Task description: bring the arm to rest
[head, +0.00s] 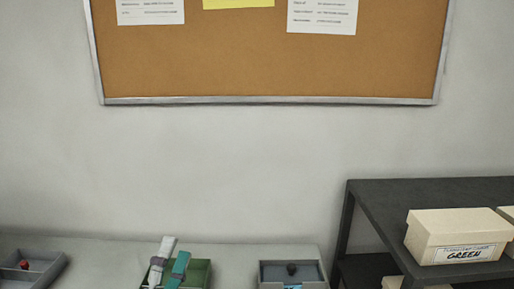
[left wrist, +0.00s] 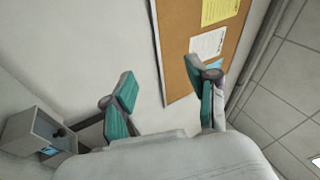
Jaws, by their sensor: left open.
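My left gripper (head: 172,262) shows at the bottom of the head view, with teal pads on its fingers. In the left wrist view the two fingers of the left gripper (left wrist: 161,72) stand wide apart with nothing between them. In the head view it is in front of a green tray (head: 202,271) and hides part of it. I cannot tell how far above the tray it is. My right gripper is in neither view.
A grey tray with a red knob (head: 24,264) is at the left, and a grey box with a dark knob (head: 291,269) right of the green tray. A dark shelf (head: 375,205) holds a carton marked GREEN (head: 455,235). A corkboard (head: 260,60) hangs on the wall.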

